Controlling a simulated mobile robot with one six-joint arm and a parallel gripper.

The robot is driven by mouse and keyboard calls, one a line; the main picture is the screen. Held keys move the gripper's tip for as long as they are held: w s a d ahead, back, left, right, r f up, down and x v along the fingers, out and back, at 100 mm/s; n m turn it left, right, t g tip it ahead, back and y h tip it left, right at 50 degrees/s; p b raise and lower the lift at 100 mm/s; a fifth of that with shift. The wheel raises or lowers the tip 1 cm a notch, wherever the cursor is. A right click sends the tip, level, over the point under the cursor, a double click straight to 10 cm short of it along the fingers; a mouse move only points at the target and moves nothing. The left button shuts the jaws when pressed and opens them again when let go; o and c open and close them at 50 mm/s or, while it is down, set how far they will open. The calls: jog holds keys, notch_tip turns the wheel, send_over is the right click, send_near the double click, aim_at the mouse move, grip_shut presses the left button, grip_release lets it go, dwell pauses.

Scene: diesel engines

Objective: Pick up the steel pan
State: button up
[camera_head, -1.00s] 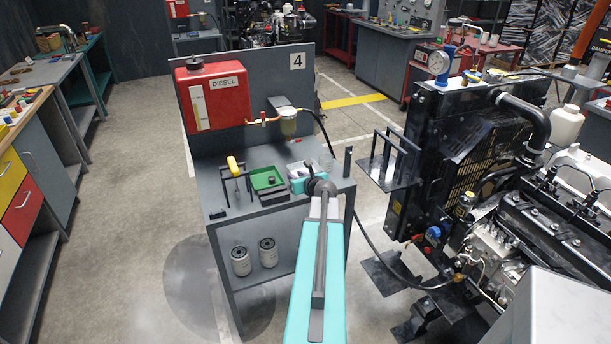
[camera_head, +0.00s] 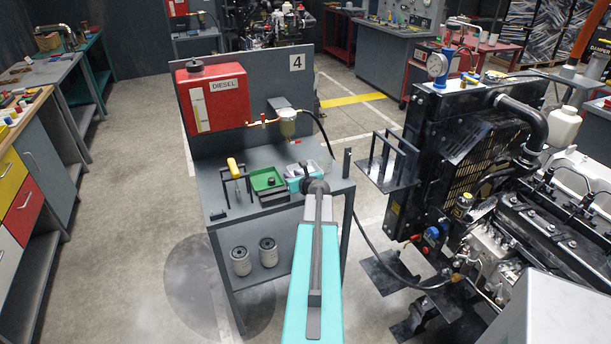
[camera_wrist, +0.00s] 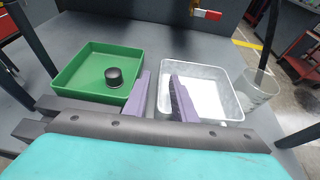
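The steel pan (camera_wrist: 213,88), a shallow pale metal tray, sits on the grey bench in the wrist view, right of a green tray. In the head view it is mostly hidden behind my gripper and arm. My gripper (camera_wrist: 161,76) is open, with its two purple-grey fingers apart and nothing held. The fingers appear on either side of the pan's left wall, the right one overlapping the pan's interior in the picture. I cannot tell how far above the wall the fingertips are, or whether they touch it.
The green tray (camera_wrist: 95,76) holds a small black cap (camera_wrist: 114,77). A clear beaker (camera_wrist: 257,92) stands close to the pan's right side. In the head view, a yellow-handled tool (camera_head: 234,168) hangs on a small rack, and a red diesel tank (camera_head: 212,97) stands behind.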

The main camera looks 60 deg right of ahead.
jog(key=shift+w+d+f, duration=0.2)
jog(key=shift+w+d, duration=0.05)
jog(key=shift+w, duration=0.15)
dwell(0.3)
grip_shut()
